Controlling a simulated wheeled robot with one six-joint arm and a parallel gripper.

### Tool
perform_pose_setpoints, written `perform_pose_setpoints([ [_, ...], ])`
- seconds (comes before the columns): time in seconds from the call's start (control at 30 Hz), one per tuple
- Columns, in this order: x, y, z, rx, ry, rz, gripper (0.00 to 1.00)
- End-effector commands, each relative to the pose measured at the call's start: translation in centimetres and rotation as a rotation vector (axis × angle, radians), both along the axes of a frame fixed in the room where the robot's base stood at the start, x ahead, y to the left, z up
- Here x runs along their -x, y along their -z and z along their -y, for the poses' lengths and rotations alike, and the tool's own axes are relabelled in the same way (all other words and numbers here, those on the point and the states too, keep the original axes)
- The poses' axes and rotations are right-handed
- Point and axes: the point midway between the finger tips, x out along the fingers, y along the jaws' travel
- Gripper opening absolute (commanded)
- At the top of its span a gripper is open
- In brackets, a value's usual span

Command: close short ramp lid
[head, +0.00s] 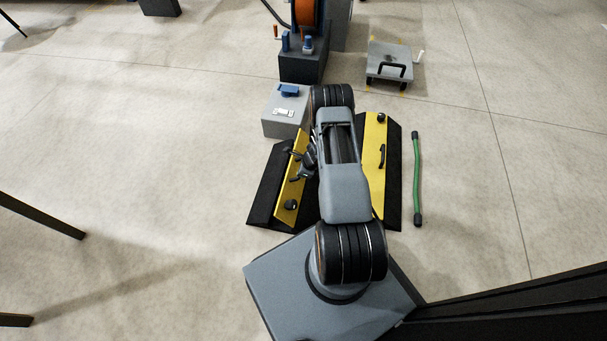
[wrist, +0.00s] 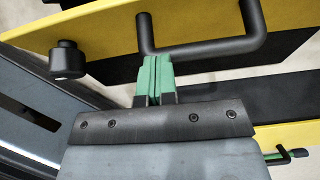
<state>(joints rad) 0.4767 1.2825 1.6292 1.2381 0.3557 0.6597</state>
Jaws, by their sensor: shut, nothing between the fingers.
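Two black ramps with yellow lids lie on the floor in the head view. The left one, which looks shorter, has a yellow lid (head: 290,187) that stands tilted up from its black base (head: 265,185). The right ramp's yellow lid (head: 374,140) is partly hidden by my arm. In the wrist view a yellow lid (wrist: 100,18) carries a black bar handle (wrist: 205,46) and a black knob (wrist: 68,60). My gripper (wrist: 154,62) is shut and empty, its green fingertips at the handle; contact is unclear. In the head view my gripper (head: 309,156) is beside the left lid.
A grey box (head: 283,120) with a blue top piece stands just behind the left ramp. A green bar (head: 417,180) with black ends lies right of the right ramp. A grey wheeled block (head: 390,60) stands farther back.

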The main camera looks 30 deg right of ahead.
Motion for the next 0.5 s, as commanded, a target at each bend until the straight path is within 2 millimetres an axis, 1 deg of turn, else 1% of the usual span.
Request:
perform_pose_setpoints([
  [0.23, -1.1, 0.1, -1.6, -0.001, -0.002, 0.001, 0.00],
  [0.5, -2.1, 0.6, -3.1, 0.104, -0.011, -0.092, 0.00],
])
